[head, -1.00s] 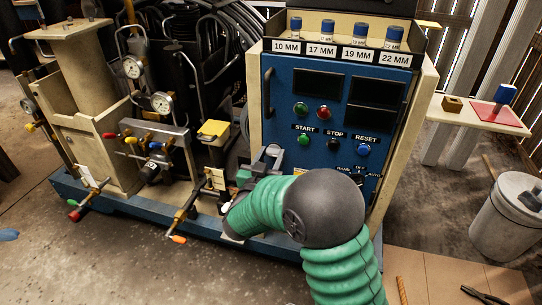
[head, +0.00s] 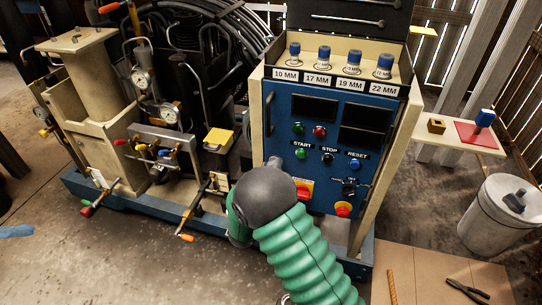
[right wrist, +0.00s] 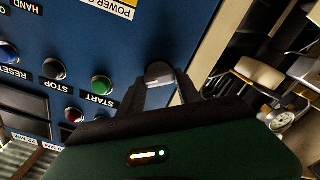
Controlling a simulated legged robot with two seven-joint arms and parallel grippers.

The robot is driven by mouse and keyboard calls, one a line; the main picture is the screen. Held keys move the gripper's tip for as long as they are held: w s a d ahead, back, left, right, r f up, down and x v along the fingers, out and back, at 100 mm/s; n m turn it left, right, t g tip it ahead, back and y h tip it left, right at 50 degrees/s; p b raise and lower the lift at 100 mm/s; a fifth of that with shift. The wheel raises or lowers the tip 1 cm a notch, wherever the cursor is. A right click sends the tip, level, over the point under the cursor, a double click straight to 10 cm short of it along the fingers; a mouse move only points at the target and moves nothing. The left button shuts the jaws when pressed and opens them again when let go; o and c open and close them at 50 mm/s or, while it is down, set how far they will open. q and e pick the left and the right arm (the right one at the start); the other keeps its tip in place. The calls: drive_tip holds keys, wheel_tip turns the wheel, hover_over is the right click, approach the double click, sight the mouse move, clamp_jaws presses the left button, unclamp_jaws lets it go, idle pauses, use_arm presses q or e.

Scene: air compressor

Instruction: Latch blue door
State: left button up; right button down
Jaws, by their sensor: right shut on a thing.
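The blue door (head: 335,152) is the front panel of the control cabinet, with screens, buttons and a dark handle (head: 269,114) at its left edge. It also shows upside down in the right wrist view (right wrist: 120,45). It looks roughly flush with the cream frame, but I cannot tell if it is fully closed. My right gripper (right wrist: 160,82) is at the door's left edge, below the START button, shut on a small grey rounded piece (right wrist: 158,71), seemingly a latch knob. In the head view my right arm hides most of the gripper and the latch. My left gripper is not in view.
Labelled sockets (head: 324,58) stand on the shelf above the door. A yellow-topped box (head: 218,138) and valve piping (head: 155,150) lie left of my right arm. A red rotary switch (head: 343,209) is low on the door. A metal bin (head: 507,215) stands at the right.

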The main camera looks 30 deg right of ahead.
drive_tip(key=shift+w+a+f+n+p, duration=0.1)
drive_tip(key=shift+f+n+p, duration=0.05)
drive_tip(key=shift+n+p, duration=2.5)
drive_tip(key=shift+a+f+n+p, duration=0.1)
drive_tip(key=shift+n+p, duration=2.3)
drive_tip(key=shift+n, duration=0.45)
drive_tip(key=c, duration=1.2)
unclamp_jaws()
drive_tip(key=o, duration=0.4)
drive_tip(key=shift+w+f, duration=0.1)
drive_tip(key=shift+c, duration=0.2)
